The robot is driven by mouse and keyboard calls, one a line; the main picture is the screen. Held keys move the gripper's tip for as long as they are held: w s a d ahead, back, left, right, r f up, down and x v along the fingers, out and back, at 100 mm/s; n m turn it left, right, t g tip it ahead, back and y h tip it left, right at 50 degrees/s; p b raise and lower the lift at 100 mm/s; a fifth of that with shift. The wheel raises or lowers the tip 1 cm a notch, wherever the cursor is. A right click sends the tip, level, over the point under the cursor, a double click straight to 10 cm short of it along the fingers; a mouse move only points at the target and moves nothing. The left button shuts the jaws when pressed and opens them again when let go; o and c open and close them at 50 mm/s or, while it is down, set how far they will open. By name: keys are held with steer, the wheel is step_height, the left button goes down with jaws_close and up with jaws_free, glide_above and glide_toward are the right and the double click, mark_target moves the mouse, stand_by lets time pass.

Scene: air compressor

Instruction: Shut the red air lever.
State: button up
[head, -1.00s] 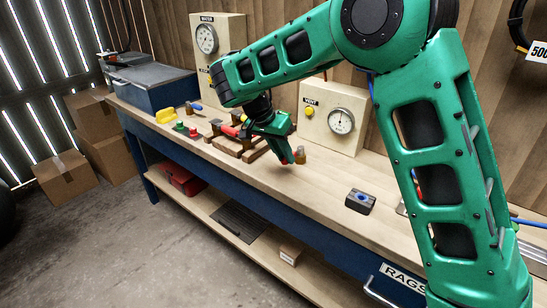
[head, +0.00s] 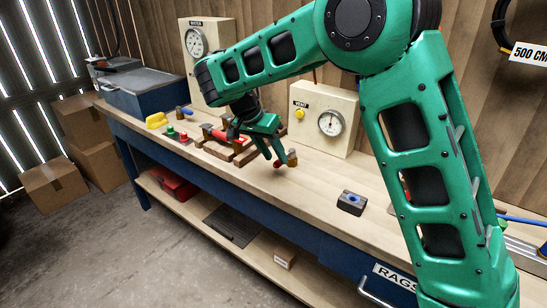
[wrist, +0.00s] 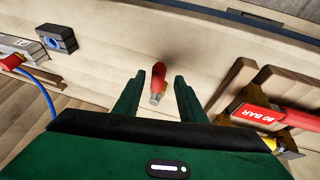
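A short red handle with a grey metal end (wrist: 158,82) shows in the wrist view against the pale bench, between my fingers in the picture. It looks like the red air lever. My gripper (wrist: 156,84) is open, with a gap on each side of the handle, and I see no contact. In the head view my gripper (head: 272,147) points down over the bench, with a red tip (head: 277,164) just below it and a brass-coloured piece (head: 292,157) beside it. How far the lever is turned I cannot tell.
A VENT panel with a gauge (head: 324,105) stands behind. A dark block with a blue hole (head: 351,202) sits on the bench (head: 310,190), which has clear room around it.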

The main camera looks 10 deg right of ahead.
steer(key=v, duration=0.9)
steer(key=shift+r, duration=0.15)
